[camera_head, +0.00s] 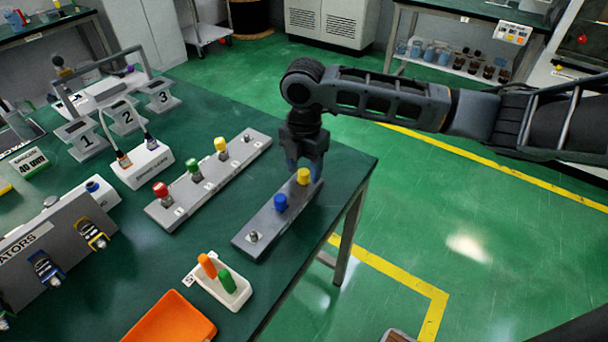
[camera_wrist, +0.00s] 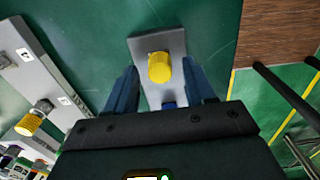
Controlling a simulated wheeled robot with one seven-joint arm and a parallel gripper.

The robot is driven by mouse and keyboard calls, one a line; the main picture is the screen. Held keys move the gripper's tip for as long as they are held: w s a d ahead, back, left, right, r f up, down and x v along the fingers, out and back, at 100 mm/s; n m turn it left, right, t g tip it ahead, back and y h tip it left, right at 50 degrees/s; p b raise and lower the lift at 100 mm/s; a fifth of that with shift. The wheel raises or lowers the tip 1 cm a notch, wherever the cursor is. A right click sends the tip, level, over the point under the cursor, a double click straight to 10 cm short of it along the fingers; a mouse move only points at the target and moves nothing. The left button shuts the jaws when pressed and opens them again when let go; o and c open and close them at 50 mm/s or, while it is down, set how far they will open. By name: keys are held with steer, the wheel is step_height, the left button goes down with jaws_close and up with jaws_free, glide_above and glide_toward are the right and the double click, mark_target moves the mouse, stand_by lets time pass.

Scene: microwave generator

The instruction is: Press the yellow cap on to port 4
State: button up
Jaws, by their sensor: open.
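A yellow cap (camera_head: 303,176) stands at the far end of the short grey bar (camera_head: 268,232), beside a blue cap (camera_head: 281,202). A bare metal post (camera_head: 253,236) is at its near end. My gripper (camera_head: 304,166) points down over this yellow cap, open. In the wrist view the yellow cap (camera_wrist: 159,67) shows between the two fingers, with a gap on each side; the blue cap (camera_wrist: 168,104) is mostly hidden by my gripper.
A white tray (camera_head: 231,297) with orange and green pegs and an orange tray (camera_head: 171,322) are at the front. A white block (camera_head: 146,167) and numbered stands (camera_head: 124,116) are at the left. Green table shows between the two bars. The table's right edge is close to the short bar.

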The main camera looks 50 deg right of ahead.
mark_target(304, 172)
stand_by(0.3)
jaws_close()
stand_by(0.4)
steer(key=shift+r, duration=0.2)
steer(key=shift+r+p, duration=2.45)
steer(key=shift+r, duration=0.4)
